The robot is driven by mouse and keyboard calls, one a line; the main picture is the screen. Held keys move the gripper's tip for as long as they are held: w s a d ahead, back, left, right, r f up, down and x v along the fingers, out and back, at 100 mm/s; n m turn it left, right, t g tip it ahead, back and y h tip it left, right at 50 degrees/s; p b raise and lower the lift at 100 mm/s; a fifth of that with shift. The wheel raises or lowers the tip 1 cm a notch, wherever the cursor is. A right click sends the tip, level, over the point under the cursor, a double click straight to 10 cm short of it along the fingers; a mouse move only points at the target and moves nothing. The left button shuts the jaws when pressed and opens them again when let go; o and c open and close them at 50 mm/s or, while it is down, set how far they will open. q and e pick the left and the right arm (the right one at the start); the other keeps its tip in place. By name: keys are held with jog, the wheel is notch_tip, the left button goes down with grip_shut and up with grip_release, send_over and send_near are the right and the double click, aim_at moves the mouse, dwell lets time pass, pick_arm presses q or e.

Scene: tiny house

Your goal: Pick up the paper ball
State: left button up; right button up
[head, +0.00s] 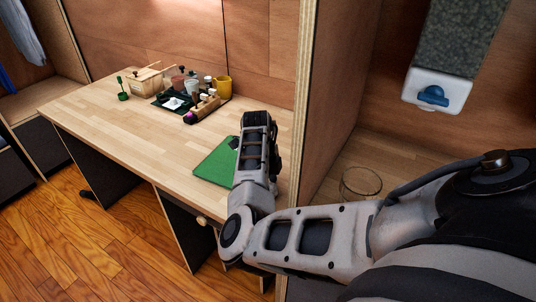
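A small white crumpled-looking object, which may be the paper ball (174,103), lies in a dark tray (158,104) towards the back of the wooden desk (110,120). It is too small to identify for sure. My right arm comes in from the right and bends upward over the desk's right end. Its far end, at my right gripper (258,119), is to the right of the tray and apart from it. The fingers cannot be made out, so its opening and anything in it are hidden. My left gripper is out of view.
A yellow mug (223,86), a wooden box (145,80), cups and small bottles crowd around the tray. A green mat (213,164) lies partly behind my arm. A wooden partition (303,90) stands right of the desk, with a glass bowl (361,183) beyond. The desk's front left is clear.

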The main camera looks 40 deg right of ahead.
jog(key=c, duration=1)
